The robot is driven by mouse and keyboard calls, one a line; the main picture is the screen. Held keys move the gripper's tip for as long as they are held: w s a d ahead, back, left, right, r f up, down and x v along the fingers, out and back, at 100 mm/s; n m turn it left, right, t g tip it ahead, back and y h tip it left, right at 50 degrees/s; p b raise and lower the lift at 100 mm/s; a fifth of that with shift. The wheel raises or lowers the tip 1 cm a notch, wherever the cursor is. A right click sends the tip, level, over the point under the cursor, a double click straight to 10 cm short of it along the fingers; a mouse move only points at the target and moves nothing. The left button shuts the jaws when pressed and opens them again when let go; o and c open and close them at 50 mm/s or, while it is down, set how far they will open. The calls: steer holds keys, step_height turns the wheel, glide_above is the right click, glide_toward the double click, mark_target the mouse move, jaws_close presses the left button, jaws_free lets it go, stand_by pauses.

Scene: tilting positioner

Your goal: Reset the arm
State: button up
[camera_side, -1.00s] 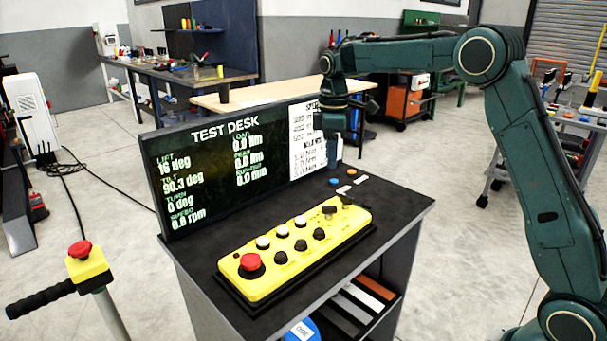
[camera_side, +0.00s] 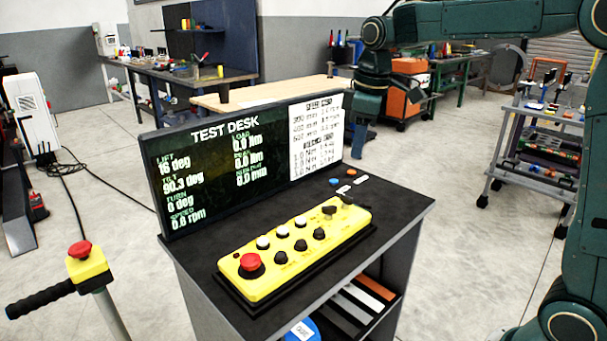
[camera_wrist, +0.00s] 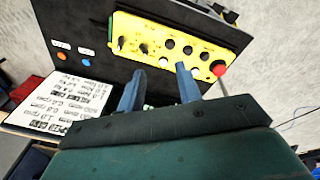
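My gripper (camera_side: 361,140) hangs with its fingers down beside the right edge of the screen, above the back right of the desk. In the wrist view its two blue-grey fingers (camera_wrist: 158,84) stand apart with nothing between them. The yellow control box (camera_side: 295,248) lies on the black desk top (camera_side: 395,208), with a red mushroom button (camera_side: 250,262), black and white buttons and dark switches. The "TEST DESK" screen (camera_side: 220,175) reads lift 16 deg, tilt 90.3 deg, turn 0 deg. The box also shows in the wrist view (camera_wrist: 205,45).
A white printed sheet (camera_side: 316,140) covers the screen's right part. A blue and an orange button (camera_side: 350,172) sit behind the box. A post with a red stop button (camera_side: 80,250) stands at left. A tool cart (camera_side: 545,150) stands at right. Floor right of the desk is clear.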

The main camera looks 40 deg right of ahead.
steer(key=s+a+f+m+t, duration=0.1)
steer(key=s+a+m+t, duration=0.1)
steer(key=s, duration=1)
steer(key=s+a+f+m+t, duration=0.1)
steer(key=s+m, duration=0.3)
steer(key=s, duration=0.8)
steer(key=shift+s+a+f+t, duration=0.15)
steer(key=shift+a+f+t, duration=0.25)
steer(key=shift+a+f, duration=0.25)
